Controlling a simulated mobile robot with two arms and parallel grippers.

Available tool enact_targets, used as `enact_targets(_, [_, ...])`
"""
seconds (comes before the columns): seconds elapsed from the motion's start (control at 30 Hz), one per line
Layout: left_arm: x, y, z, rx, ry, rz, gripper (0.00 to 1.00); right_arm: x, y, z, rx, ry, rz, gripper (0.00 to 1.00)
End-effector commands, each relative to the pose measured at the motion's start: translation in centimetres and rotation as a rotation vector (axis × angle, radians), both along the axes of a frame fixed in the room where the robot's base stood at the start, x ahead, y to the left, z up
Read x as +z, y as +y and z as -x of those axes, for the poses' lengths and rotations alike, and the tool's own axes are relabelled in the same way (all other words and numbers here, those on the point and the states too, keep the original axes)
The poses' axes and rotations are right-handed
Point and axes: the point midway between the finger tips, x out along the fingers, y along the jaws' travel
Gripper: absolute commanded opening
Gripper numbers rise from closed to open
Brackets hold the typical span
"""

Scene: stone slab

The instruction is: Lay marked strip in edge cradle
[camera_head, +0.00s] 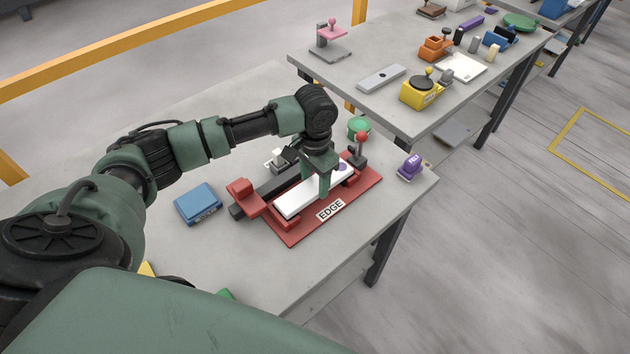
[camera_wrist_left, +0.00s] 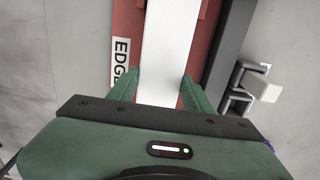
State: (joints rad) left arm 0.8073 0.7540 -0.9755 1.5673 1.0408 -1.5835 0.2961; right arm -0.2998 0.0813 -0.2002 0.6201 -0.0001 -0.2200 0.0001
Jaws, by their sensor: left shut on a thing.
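The white strip (camera_head: 296,200) lies lengthwise at the red cradle, whose base (camera_head: 295,235) carries a label reading EDGE (camera_head: 330,209). A purple mark (camera_head: 342,167) shows near the strip's far end. My left gripper (camera_head: 324,188) is shut on the strip, with one green finger on each side of it. In the left wrist view the strip (camera_wrist_left: 168,45) runs between the fingers, over the red base (camera_wrist_left: 128,22). I cannot tell whether the strip rests fully on the cradle. My right gripper is not in view.
A blue box (camera_head: 198,203) stands left of the cradle. A purple item (camera_head: 410,168) sits near the table's right corner. A red-knobbed post (camera_head: 361,145) and a green round item (camera_head: 358,126) stand behind. The slab's front right is clear.

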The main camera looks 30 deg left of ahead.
Motion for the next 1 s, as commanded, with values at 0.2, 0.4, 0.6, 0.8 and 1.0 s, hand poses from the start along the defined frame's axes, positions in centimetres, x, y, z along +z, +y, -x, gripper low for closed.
enact_targets(0.2, [-0.8,-0.1,-0.1,-0.001,-0.003,0.001,0.0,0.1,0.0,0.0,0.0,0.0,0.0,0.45])
enact_targets(0.4, [-0.9,-0.1,-0.1,-0.001,-0.003,0.001,0.0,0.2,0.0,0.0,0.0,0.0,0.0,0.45])
enact_targets(0.6, [-1.1,0.0,0.0,-0.001,-0.001,0.0,0.71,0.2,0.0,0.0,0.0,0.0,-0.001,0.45])
enact_targets(0.8, [-1.1,0.0,0.0,-0.001,-0.001,0.0,0.71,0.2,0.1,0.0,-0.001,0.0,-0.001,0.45])
enact_targets(1.0, [0.0,0.0,-0.1,-0.001,-0.004,0.0,0.71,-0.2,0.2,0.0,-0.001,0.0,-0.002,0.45])
